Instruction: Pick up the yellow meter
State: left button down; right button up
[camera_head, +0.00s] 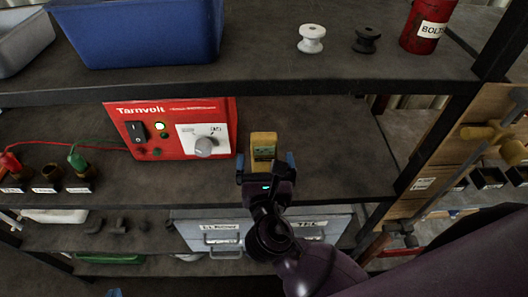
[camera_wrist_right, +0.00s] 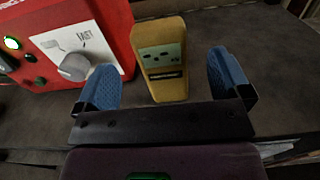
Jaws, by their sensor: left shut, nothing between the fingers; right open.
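The yellow meter (camera_head: 263,140) stands upright on the middle shelf, just right of the red Tarnvolt unit (camera_head: 170,127). My right gripper (camera_head: 265,167) is open in front of the meter, and its lower part is hidden behind the gripper in the head view. In the right wrist view the meter (camera_wrist_right: 162,62), with a grey-green display panel, stands between and beyond the two blue fingers (camera_wrist_right: 165,78), with gaps on both sides. Only a blue tip of my left gripper (camera_head: 114,293) shows at the bottom edge of the head view.
The red unit with its knob (camera_wrist_right: 75,66) is close to the left finger. The shelf above holds a blue bin (camera_head: 140,35), two spools and a red BOLTS can (camera_head: 425,25). A dark shelf post (camera_head: 440,125) stands to the right. Bare shelf lies right of the meter.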

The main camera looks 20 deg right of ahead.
aim_at(264, 138)
jog(key=shift+f+x, duration=0.15)
jog(key=shift+x, duration=1.85)
jog(key=shift+f+x, duration=0.15)
jog(key=shift+x, duration=1.8)
jog(key=c, duration=1.1)
